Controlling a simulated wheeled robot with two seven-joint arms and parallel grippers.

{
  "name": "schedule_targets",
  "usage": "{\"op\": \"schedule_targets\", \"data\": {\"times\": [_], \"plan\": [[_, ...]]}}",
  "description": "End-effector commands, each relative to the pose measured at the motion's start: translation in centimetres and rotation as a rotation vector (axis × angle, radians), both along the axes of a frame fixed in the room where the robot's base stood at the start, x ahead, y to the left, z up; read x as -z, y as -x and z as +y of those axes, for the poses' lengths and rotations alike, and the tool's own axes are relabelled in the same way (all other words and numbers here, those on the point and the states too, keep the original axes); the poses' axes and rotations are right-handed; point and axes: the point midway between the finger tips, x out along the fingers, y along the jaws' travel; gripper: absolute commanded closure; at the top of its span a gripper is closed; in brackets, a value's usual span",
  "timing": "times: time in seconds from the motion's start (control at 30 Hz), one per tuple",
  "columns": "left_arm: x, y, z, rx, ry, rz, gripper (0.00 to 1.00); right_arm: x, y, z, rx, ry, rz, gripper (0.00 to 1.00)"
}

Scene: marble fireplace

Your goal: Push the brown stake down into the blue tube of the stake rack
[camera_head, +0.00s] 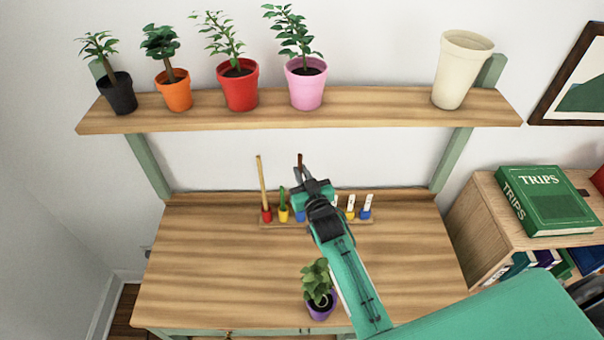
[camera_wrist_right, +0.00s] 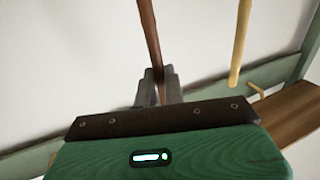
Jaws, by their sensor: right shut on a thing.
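The brown stake (camera_head: 300,161) stands upright at the middle of the table's back; its upper part also shows in the right wrist view (camera_wrist_right: 149,30). My right gripper (camera_head: 304,178) is shut on it, and the fingers close around it in the wrist view (camera_wrist_right: 158,85). The stake rack (camera_head: 271,223) is a low wooden strip along the table's back. A blue tube (camera_head: 300,216) of the rack shows just below my gripper. The stake's lower end is hidden, so I cannot tell how deep it sits. My left gripper is not in view.
A tan stake (camera_head: 261,183) stands in the red tube at left, near a green stake (camera_head: 283,198) in a yellow tube. White tags stand at right. A purple-potted plant (camera_head: 320,306) is at the front. A shelf (camera_head: 380,108) with several pots overhangs the back.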

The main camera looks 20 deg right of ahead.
Motion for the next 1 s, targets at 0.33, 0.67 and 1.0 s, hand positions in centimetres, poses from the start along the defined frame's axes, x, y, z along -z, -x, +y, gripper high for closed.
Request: {"op": "schedule_targets", "data": {"times": [0.33,0.67,1.0], "plan": [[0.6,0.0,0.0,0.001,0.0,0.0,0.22,0.9,0.0,0.0,0.0,0.0,0.0,1.0],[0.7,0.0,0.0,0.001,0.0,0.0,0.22,1.2,0.0,0.0,0.0,0.0,0.0,1.0],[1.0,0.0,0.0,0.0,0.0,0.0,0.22,1.6,0.0,0.0,0.0,0.0,0.0,1.0]]}}
